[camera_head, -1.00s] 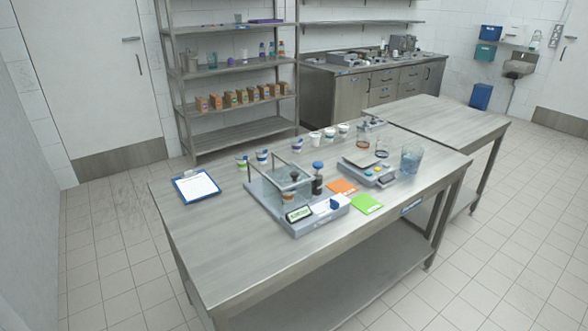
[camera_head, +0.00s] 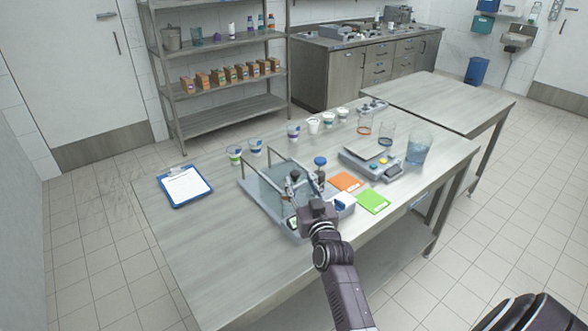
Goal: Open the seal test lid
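The seal test device (camera_head: 257,193) is a grey unit near the middle of the front table, with an upright metal frame and clear panels. Its clear lid is hard to make out, and I cannot tell its exact position. My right gripper (camera_head: 306,192) is over the device's front right part, close to its dark knob (camera_head: 294,175). The gripper and its arm hide part of the device's front and display. I cannot tell whether the fingers touch anything or how wide they are. My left gripper is not in view.
Orange (camera_head: 346,181) and green (camera_head: 373,201) cards, a scale (camera_head: 372,165) and a beaker (camera_head: 418,148) are to the right. A clipboard (camera_head: 185,185) lies left, with bare table near it.

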